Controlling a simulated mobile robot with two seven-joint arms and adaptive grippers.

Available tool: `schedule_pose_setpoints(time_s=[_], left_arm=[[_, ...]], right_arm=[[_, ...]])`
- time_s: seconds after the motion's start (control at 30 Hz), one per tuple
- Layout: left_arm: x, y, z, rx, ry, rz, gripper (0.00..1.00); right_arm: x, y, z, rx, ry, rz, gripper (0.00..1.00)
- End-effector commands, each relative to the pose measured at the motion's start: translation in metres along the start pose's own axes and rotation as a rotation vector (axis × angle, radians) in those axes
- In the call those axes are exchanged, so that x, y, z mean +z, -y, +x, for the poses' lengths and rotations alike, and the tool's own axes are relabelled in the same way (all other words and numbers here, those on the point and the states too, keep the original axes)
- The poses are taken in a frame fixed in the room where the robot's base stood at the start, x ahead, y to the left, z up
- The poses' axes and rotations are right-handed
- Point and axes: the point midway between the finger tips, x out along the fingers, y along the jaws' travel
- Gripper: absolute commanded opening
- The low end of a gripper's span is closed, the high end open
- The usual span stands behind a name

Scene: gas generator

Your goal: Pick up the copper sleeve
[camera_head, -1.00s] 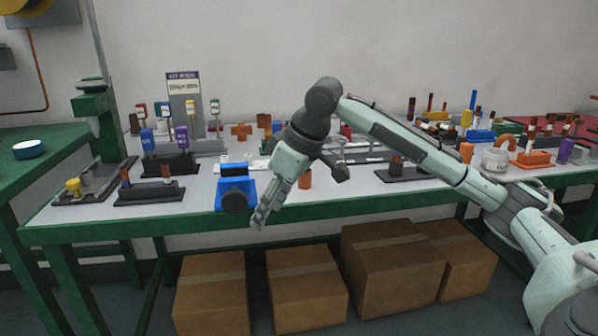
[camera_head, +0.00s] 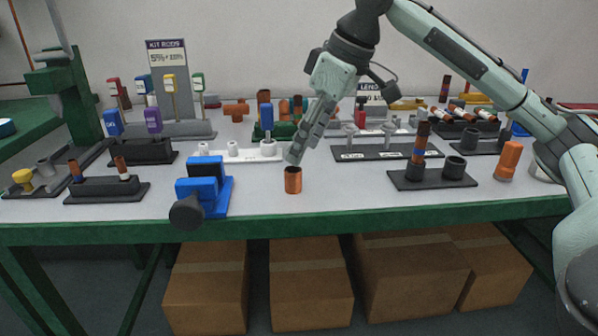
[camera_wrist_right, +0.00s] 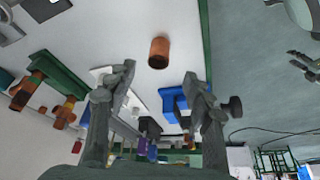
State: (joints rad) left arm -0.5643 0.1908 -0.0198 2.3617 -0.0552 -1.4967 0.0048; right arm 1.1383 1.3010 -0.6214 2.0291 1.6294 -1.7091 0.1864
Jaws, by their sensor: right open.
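The copper sleeve (camera_head: 293,181) is a short, hollow orange-brown cylinder. It stands upright on the table near the front edge, right of the blue vise. It also shows in the right wrist view (camera_wrist_right: 158,53), at upper middle. My right gripper (camera_head: 296,155) points down just above and behind the sleeve in the head view. Its fingers are spread in the right wrist view (camera_wrist_right: 160,72), with nothing between them. The sleeve appears beyond the fingertips and apart from them. A small jointed shape at the right edge of the wrist view looks like my left gripper (camera_wrist_right: 306,66); its jaws are unclear.
The blue vise (camera_head: 203,190) stands left of the sleeve. A black stand with a brown-banded rod (camera_head: 419,177) and an orange bottle (camera_head: 509,160) are to the right. A white fixture plate (camera_head: 255,153) lies behind. Table around the sleeve is clear.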

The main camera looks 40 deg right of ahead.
Motion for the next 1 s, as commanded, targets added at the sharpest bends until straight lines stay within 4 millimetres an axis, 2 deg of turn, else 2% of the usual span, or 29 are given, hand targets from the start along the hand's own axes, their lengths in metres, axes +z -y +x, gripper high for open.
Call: schedule_pose_setpoints(time_s=[0.1, 0.23, 0.47, 0.67, 0.8, 1.0], left_arm=[[0.003, 0.0, 0.002, -0.002, 0.008, 0.0, 0.4], [0.007, 0.001, 0.0, -0.006, 0.017, -0.001, 0.4], [0.005, 0.006, -0.022, -0.017, -0.004, -0.005, 0.4], [-0.016, -0.004, -0.025, 0.001, -0.097, 0.004, 0.4], [-0.024, -0.007, -0.026, 0.008, -0.13, 0.007, 0.4], [-0.025, -0.008, -0.026, 0.009, -0.133, 0.007, 0.4]], right_arm=[[0.002, 0.0, 0.003, -0.001, 0.002, 0.001, 0.52], [0.002, 0.001, 0.017, -0.003, 0.003, 0.001, 0.52], [0.005, 0.0, 0.046, -0.002, 0.004, 0.001, 0.52], [0.005, -0.001, 0.071, -0.002, 0.003, 0.0, 0.52], [0.005, -0.001, 0.076, 0.0, 0.0, 0.0, 0.52], [0.005, -0.001, 0.076, 0.0, 0.001, 0.0, 0.51]])
